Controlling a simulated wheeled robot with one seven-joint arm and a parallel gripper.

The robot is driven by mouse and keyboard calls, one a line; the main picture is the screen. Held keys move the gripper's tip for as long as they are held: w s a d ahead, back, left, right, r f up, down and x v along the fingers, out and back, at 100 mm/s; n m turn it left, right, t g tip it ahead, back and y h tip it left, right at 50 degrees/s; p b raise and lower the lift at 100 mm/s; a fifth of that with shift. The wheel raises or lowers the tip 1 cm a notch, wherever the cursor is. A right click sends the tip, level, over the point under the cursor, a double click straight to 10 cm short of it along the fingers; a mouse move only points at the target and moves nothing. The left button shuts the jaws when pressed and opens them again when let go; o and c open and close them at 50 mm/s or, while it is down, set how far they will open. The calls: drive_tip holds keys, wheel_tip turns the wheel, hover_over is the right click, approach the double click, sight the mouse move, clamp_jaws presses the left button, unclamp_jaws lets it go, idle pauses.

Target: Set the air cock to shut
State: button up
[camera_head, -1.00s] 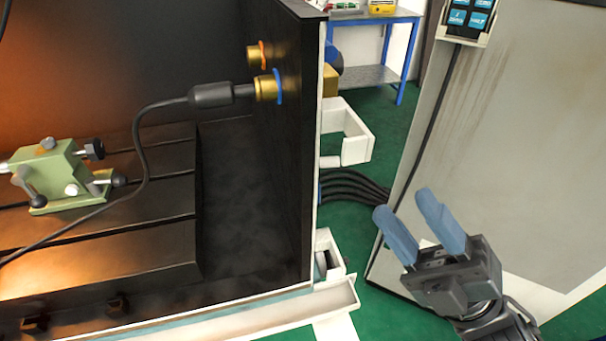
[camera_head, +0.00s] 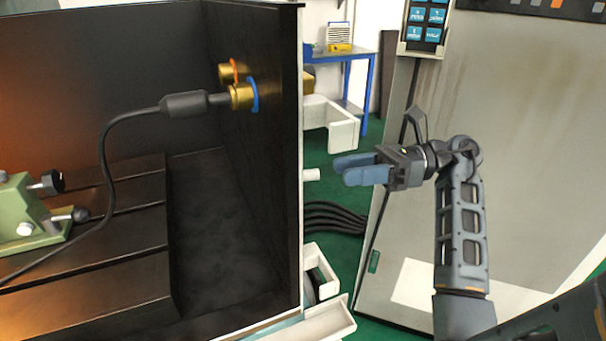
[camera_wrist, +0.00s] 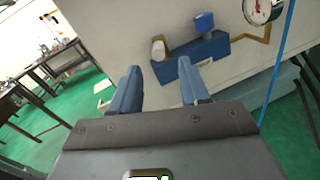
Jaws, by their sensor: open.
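In the wrist view a blue valve block (camera_wrist: 192,62) is fixed to a pale machine wall ahead of my gripper. It has a blue knob or handle (camera_wrist: 204,22) above and a pale cylindrical end (camera_wrist: 158,50) at its left. Which of these is the air cock's handle, and how it is set, I cannot tell for sure. My gripper (camera_wrist: 158,72) is open and empty, its blue fingers pointing toward the block but apart from it. In the head view my gripper (camera_head: 338,169) points left toward the machine's side; the valve block is hidden there.
A round gauge (camera_wrist: 258,10) joins the block by a brass pipe. A blue hose or cable (camera_wrist: 278,65) hangs at right. Black cables (camera_head: 335,217) run below my gripper. A grey cabinet (camera_head: 500,110) stands behind my arm. Green floor lies between.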

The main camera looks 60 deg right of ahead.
sight(313, 170)
drive_tip(key=p+x, duration=0.1)
drive_tip(key=x, duration=0.6)
drive_tip(key=shift+w+a, duration=0.1)
drive_tip(key=shift+a, duration=0.1)
drive_tip(key=shift+c, duration=0.3)
clamp_jaws()
